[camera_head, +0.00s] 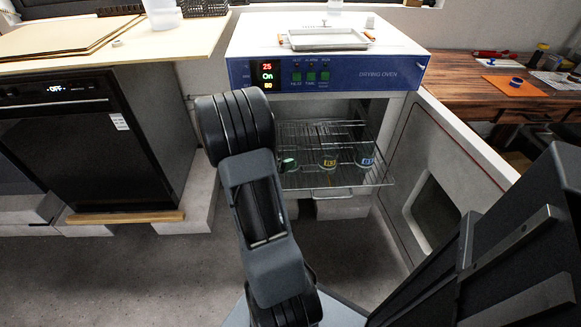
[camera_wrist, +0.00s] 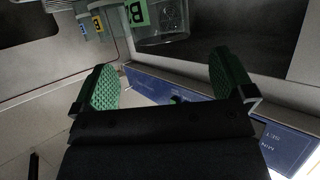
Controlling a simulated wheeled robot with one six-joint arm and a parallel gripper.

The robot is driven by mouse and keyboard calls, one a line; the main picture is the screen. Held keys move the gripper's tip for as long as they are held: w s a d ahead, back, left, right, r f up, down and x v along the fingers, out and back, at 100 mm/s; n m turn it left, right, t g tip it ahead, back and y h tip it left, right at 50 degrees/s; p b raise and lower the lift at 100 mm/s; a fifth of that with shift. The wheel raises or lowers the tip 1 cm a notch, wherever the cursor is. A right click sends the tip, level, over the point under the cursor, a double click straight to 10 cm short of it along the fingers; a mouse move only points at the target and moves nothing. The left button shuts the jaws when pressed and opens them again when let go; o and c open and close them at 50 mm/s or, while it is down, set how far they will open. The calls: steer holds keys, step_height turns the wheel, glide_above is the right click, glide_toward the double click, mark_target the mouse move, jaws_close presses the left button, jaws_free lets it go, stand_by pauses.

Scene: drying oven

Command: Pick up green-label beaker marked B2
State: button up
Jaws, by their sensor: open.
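The green-label beaker (camera_head: 289,164) stands at the left of a row on the wire shelf in the drying oven, partly hidden by my arm in the head view. In the wrist view this clear glass beaker (camera_wrist: 165,35) is cut off by the top edge, and its green label shows part of the "B2" mark. My gripper (camera_wrist: 168,82) is open and empty, with its green ridged pads wide apart. The beaker appears beyond the pads, not between them. In the head view the gripper is hidden behind my arm.
A yellow-label beaker (camera_head: 328,161) and a blue-label beaker (camera_head: 366,159) stand to the right on the wire shelf (camera_head: 340,183). The oven's blue control panel (camera_head: 335,77) is above, with a tray (camera_head: 327,39) on top. The open oven door (camera_head: 432,165) is at the right.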

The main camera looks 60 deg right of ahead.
mark_target(296, 151)
steer(key=b+x, duration=0.1)
steer(key=x, duration=0.2)
steer(key=b+x, duration=0.1)
steer(key=x, duration=0.2)
steer(key=shift+d+f+b, duration=0.3)
steer(key=shift+f+b, duration=0.1)
steer(key=shift+d, duration=0.45)
steer(key=shift+c, duration=0.3)
steer(key=c, duration=1)
steer(key=shift+o, duration=0.2)
steer(key=shift+r, duration=0.1)
